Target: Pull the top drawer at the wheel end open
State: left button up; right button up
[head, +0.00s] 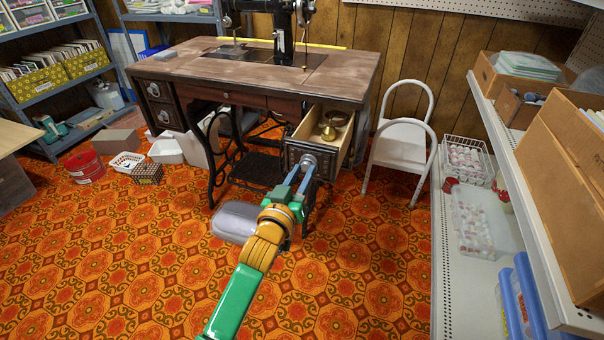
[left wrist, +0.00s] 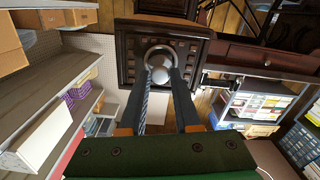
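The top drawer (head: 293,154) at the right end of the wooden treadle sewing table (head: 345,80) stands well out from its housing. Its dark carved front faces me, and a brass-coloured object (head: 330,126) lies inside. My left gripper (head: 307,172) is at the drawer front. In the left wrist view, its two dark fingers (left wrist: 166,78) close around the round metal pull (left wrist: 161,57) on the carved drawer front (left wrist: 128,62). The fingertips partly cover the pull. My right gripper is in neither view.
A white folding chair (head: 403,145) stands just right of the open drawer. A pale shelf unit (head: 470,290) with boxes runs along the right side. A red tin (head: 85,167) and small baskets sit on the floor at left.

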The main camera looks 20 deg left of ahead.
pick_arm(q)
jog(key=o, duration=0.4)
jog(key=shift+s, duration=0.1)
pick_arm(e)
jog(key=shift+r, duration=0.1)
pick_arm(q)
jog(key=s+p, duration=0.1)
jog(key=s, duration=0.6)
jog(key=shift+a+p, duration=0.15)
jog(key=shift+p, duration=0.2)
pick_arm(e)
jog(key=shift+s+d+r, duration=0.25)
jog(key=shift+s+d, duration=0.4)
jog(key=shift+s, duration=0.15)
